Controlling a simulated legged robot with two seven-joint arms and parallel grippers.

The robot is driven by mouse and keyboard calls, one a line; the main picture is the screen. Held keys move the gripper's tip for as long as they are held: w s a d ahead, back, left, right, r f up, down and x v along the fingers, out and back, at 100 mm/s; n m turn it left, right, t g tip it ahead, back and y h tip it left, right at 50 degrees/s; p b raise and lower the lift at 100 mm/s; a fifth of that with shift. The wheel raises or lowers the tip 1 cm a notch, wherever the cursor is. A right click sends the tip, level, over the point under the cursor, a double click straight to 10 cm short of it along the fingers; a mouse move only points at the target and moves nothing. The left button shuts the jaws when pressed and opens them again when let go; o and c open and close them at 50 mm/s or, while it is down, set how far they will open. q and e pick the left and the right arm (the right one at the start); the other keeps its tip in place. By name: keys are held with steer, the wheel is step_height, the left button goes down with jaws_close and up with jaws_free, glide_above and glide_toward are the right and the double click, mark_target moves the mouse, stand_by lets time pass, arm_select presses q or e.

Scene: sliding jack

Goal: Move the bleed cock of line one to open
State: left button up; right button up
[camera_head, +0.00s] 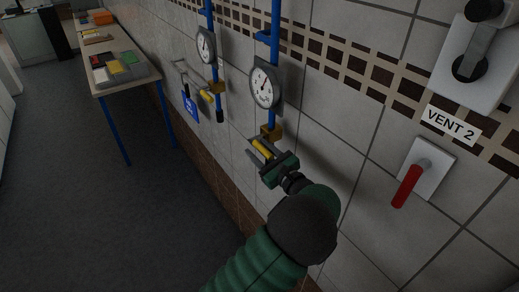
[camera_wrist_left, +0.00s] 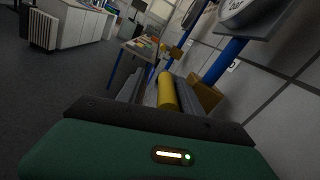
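A yellow bleed cock lever (camera_head: 263,149) sits on a brass fitting (camera_head: 271,132) at the foot of the nearer blue pipe. My left gripper (camera_head: 257,150) is at this lever, with its two dark fingers on either side of it. In the left wrist view the yellow lever (camera_wrist_left: 167,91) lies between the fingers, and the left finger looks apart from it, so the gripper looks open. Which line is numbered one is not readable. My right gripper is not in view.
Round gauges (camera_head: 264,87) and (camera_head: 206,46) sit on the pipes, close to the tiled wall. A red lever (camera_head: 408,185) under a "VENT 2" label (camera_head: 451,124) is on the right. A table (camera_head: 137,84) stands far left. The floor is clear.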

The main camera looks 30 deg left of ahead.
arm_select(q)
steer(key=shift+w+d+f, duration=0.2)
steer(key=shift+w+d, duration=0.3)
steer(key=shift+d, duration=0.05)
steer(key=c, duration=0.5)
steer(key=shift+d, duration=0.1)
steer(key=shift+c, duration=1)
jaws_close()
steer(key=shift+s+a, duration=0.1)
steer(key=shift+a, duration=0.2)
steer(key=shift+d, duration=0.1)
